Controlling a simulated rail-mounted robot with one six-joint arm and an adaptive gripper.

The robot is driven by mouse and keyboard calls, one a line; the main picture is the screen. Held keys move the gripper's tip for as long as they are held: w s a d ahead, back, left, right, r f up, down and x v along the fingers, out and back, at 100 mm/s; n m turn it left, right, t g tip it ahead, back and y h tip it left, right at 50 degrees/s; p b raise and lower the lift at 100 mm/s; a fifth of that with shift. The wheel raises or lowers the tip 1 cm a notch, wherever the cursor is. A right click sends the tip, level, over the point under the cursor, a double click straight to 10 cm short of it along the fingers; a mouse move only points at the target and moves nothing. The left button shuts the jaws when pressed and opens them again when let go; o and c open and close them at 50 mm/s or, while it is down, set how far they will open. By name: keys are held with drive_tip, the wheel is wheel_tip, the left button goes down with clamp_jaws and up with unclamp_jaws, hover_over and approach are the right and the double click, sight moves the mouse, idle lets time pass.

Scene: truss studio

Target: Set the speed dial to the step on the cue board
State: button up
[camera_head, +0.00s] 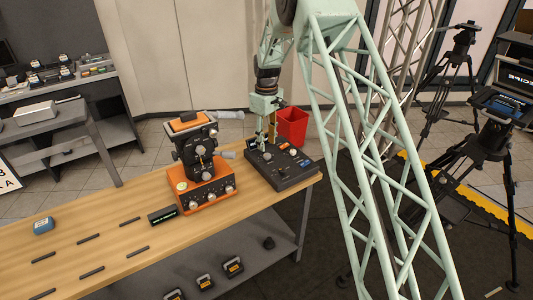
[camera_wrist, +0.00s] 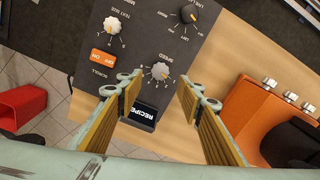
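A dark control panel (camera_head: 290,178) stands at the right end of the wooden bench. In the wrist view, its speed dial (camera_wrist: 161,71) is a small pale grey knob with a printed scale around it; the step it points to is too small to read. My gripper (camera_head: 265,146) points down over the panel. In the wrist view my gripper (camera_wrist: 159,88) is open, its yellow-padded fingers on either side of the dial, with gaps to both. I cannot tell how high the fingertips are above it. No cue board is clearly identifiable; a white sign (camera_head: 8,177) is cut off at the left edge.
The panel also has a text size knob (camera_wrist: 113,24), an orange switch (camera_wrist: 103,57), a black knob (camera_wrist: 188,14) and a RECIPE display (camera_wrist: 143,113). An orange device (camera_head: 203,190) and a small black display (camera_head: 163,215) stand left. A red bin (camera_head: 292,126) is behind.

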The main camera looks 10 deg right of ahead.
sight(267, 154)
drive_tip(key=shift+f, duration=3)
drive_tip(key=shift+c, duration=0.7)
drive_tip(key=c, duration=0.7)
